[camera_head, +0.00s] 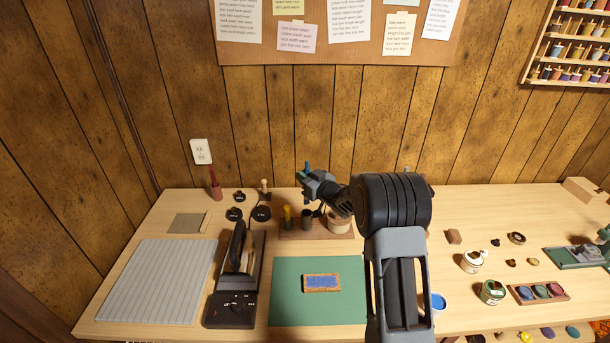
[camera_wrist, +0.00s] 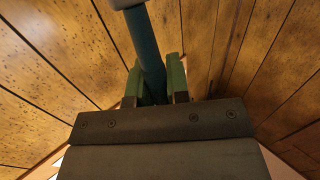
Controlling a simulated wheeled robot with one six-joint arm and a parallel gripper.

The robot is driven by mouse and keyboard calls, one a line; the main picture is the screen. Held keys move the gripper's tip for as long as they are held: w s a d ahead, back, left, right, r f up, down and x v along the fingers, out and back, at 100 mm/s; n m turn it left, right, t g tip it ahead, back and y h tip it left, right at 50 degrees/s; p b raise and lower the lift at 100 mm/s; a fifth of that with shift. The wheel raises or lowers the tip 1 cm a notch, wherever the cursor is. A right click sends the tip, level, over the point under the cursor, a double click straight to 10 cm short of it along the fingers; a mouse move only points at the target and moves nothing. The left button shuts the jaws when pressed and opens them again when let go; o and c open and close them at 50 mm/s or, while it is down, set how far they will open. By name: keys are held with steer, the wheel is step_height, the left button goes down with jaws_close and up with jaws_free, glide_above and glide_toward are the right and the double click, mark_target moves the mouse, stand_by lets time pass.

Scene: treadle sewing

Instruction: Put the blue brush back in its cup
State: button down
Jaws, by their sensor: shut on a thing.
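My gripper (camera_head: 310,180) is shut on the blue brush (camera_head: 307,168), above the back of the table. In the wrist view the brush (camera_wrist: 147,48) is a teal-blue shaft between the two green finger pads (camera_wrist: 154,80), with a grey end at the top edge. A wooden holder (camera_head: 296,235) stands below the gripper. It bears a dark cup (camera_head: 307,217) and, to its left, a yellow brush (camera_head: 287,212) standing upright. A rounder pale container (camera_head: 340,225) is at the right, partly hidden by my arm. The lower part of the blue brush is hard to make out.
A green mat (camera_head: 290,307) with a blue-topped block (camera_head: 321,283) lies in front of the holder. A black iron-like device (camera_head: 235,270) stands left of it. Dark round pieces (camera_head: 261,213) lie left of the holder. The wood-panelled wall (camera_head: 270,140) is close behind.

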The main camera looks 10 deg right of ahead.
mark_target(307, 202)
step_height(307, 202, down, 10)
steer(key=b, duration=0.8)
steer(key=shift+f, duration=0.15)
steer(key=c, duration=1)
jaws_free()
steer(key=shift+s, duration=0.1)
steer(key=v, duration=1.3)
steer(key=shift+s+d+b, duration=0.2)
steer(key=shift+s+b, duration=0.05)
steer(key=shift+b, duration=0.05)
